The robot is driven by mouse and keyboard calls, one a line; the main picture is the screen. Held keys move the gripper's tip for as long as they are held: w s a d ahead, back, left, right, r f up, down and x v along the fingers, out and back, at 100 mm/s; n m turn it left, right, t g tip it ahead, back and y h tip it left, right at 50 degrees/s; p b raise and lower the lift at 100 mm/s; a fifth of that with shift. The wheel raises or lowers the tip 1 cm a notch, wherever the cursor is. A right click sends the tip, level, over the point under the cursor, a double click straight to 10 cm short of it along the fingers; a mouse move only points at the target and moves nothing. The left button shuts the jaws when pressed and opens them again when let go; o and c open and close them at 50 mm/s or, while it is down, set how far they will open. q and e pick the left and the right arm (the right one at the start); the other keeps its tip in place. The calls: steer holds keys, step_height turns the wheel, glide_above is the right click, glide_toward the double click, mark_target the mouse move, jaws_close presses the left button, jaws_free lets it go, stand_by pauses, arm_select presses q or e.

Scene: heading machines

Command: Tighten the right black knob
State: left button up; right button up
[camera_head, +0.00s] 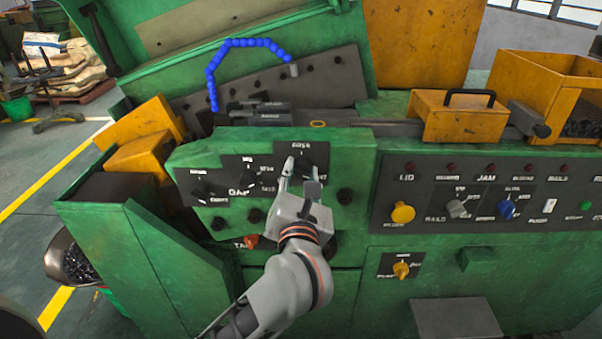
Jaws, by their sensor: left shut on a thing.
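The right black knob (302,166) sits on a dark plate at the upper right of the green control box. My left gripper (299,177) reaches up to it from below, with its fingers closed around the knob and partly hiding it. The middle black knob (248,178) and the left black knob (203,190) sit on similar dark plates to the left, apart from the gripper. My right gripper is not in view.
Small black knobs (344,196) and an orange knob (251,241) surround my left arm. To the right is a panel with a yellow knob (402,212) and a blue knob (506,209). A blue segmented hose (212,72) arches above the box.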

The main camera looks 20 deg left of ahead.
arm_select(q)
steer(key=shift+m, duration=0.4)
steer(key=o, duration=1.1)
steer(key=shift+s, duration=0.1)
steer(key=v, duration=1.2)
